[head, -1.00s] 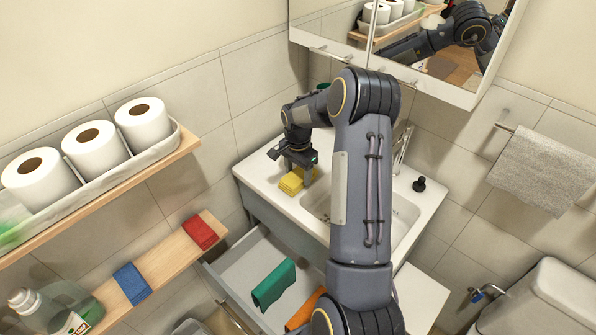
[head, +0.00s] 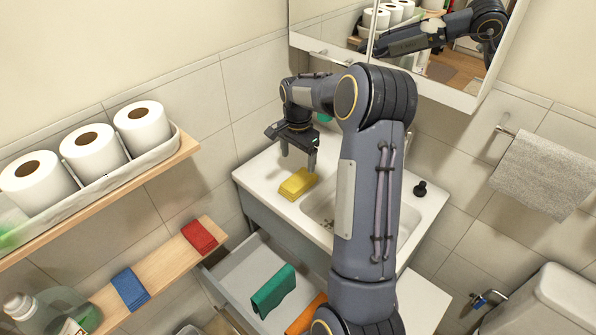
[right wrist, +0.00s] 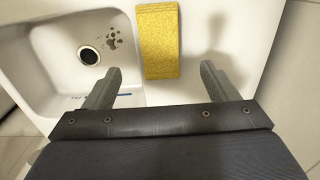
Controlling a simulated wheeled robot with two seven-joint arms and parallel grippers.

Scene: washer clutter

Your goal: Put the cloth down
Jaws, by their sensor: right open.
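A folded yellow cloth (head: 298,184) lies on the white counter (head: 262,176), left of the sink. My right gripper (head: 298,160) is above and a little behind it, open and empty, apart from the cloth. In the right wrist view the cloth (right wrist: 158,42) lies flat beyond the two spread fingers (right wrist: 160,85), beside the basin. My left gripper is not in view.
The sink basin (right wrist: 62,50) has a drain and dark stains. Below the counter an open drawer (head: 240,268) holds a green cloth (head: 273,289) and an orange cloth (head: 306,314). A shelf (head: 170,262) carries a red cloth (head: 199,236) and a blue cloth (head: 131,288). A mirror cabinet (head: 400,62) hangs above.

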